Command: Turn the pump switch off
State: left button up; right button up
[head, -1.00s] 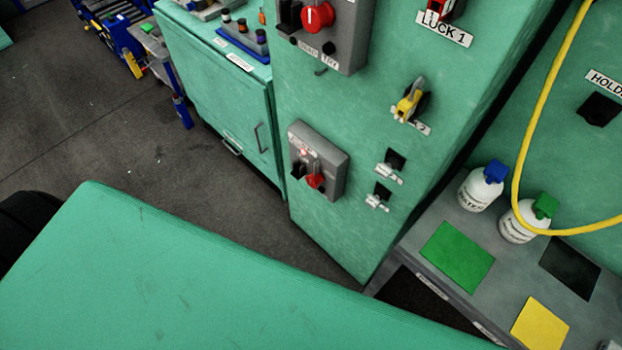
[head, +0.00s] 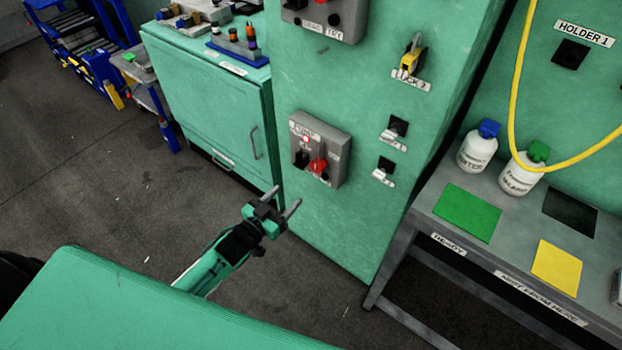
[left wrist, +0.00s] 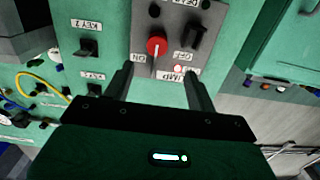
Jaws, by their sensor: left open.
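The grey pump switch box (head: 322,149) is mounted low on the front of the green cabinet. It has a red knob (head: 319,165), a black knob (head: 301,158) and a lit red lamp (head: 306,139). In the left wrist view the box is upside down, with the red knob (left wrist: 157,46) between the fingertips and an ON label beside it. My left gripper (head: 286,200) is open and empty, below and in front of the box, apart from it. It also shows in the left wrist view (left wrist: 161,82), pointing at the box. My right gripper is not in view.
Another control box (head: 326,18) sits higher on the cabinet. Two key sockets (head: 386,164) are to the right of the pump box. A grey bench (head: 420,215) with white bottles (head: 478,150) stands at the right. The floor in front is free.

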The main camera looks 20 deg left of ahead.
aim_at(315, 167)
pick_arm(q)
jog(key=x, duration=0.8)
jog(key=r+x, duration=0.1)
jog(key=x, duration=0.4)
jog(key=shift+d+r+p, duration=0.15)
jog(key=shift+d+p, duration=0.15)
jog(key=shift+p, duration=0.1)
jog(key=shift+w+d, duration=0.1)
jog(key=shift+w, duration=0.25)
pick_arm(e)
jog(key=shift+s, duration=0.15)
pick_arm(q)
grip_shut()
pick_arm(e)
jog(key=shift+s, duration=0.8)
